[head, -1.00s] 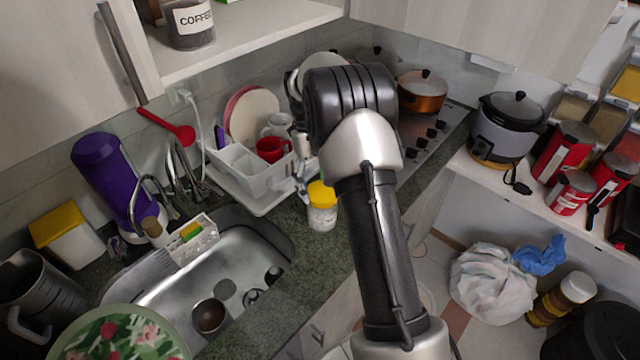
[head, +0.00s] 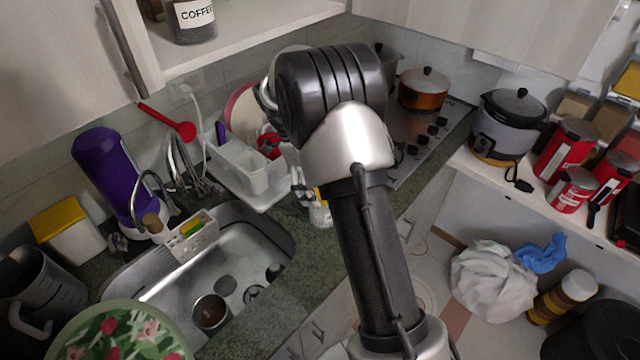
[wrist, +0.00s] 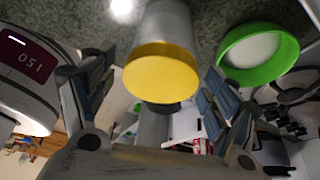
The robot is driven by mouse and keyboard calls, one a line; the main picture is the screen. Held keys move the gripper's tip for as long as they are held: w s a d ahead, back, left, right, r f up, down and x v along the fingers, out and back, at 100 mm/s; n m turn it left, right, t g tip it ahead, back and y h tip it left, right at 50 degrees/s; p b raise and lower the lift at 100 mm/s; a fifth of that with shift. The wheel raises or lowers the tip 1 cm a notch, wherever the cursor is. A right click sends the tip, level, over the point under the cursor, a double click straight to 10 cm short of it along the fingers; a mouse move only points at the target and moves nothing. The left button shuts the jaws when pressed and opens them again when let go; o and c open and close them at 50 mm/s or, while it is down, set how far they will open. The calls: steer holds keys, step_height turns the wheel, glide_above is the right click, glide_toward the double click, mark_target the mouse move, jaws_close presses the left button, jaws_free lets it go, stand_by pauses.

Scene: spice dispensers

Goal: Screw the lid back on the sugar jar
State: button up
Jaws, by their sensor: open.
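The jar (head: 320,216) stands on the counter right of the sink, mostly hidden behind my arm in the head view. In the wrist view the grey jar body (wrist: 170,25) carries a yellow lid (wrist: 160,76). The lid sits on the jar's end; I cannot tell how tightly it is screwed. My gripper (wrist: 158,70) is open, with one finger on each side of the lid and a visible gap to both. In the head view only a small part of my gripper (head: 303,187) shows beside the jar.
A green-rimmed round item (wrist: 258,52) is close to my right finger in the wrist view. A white dish rack (head: 245,170) stands behind the jar. The sink (head: 225,265) lies to the left and the stove (head: 425,145) to the right.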

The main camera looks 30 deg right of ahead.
steer(key=shift+f+n, duration=0.1)
steer(key=shift+n, duration=0.3)
steer(key=n+b, duration=0.1)
steer(key=n+t, duration=0.1)
steer(key=n, duration=0.1)
steer(key=n+h+b, duration=0.1)
steer(key=shift+s+n+t+b, duration=0.25)
steer(key=shift+n+t+b, duration=0.1)
steer(key=shift+n+t, duration=0.05)
steer(key=n+b, duration=0.1)
steer(key=n+t+b, duration=0.1)
steer(key=n, duration=0.1)
steer(key=n+t, duration=0.1)
steer(key=n, duration=0.1)
steer(key=shift+s+a+h+b, duration=0.1)
steer(key=shift+s+h+b, duration=0.2)
steer(key=shift+b, duration=0.1)
steer(key=n, duration=0.2)
steer(key=n+t+b, duration=0.1)
steer(key=shift+s+n, duration=0.2)
steer(key=shift+n, duration=0.2)
steer(key=n, duration=0.1)
steer(key=n+t, duration=0.1)
steer(key=shift+s+d+n+y, duration=0.2)
steer(key=shift+n+y, duration=0.1)
steer(key=shift+y, duration=0.1)
steer(key=shift+w+n+t+p, duration=0.1)
steer(key=shift+n+t+p, duration=0.35)
steer(key=shift+n, duration=0.55)
steer(key=shift+c, duration=0.4)
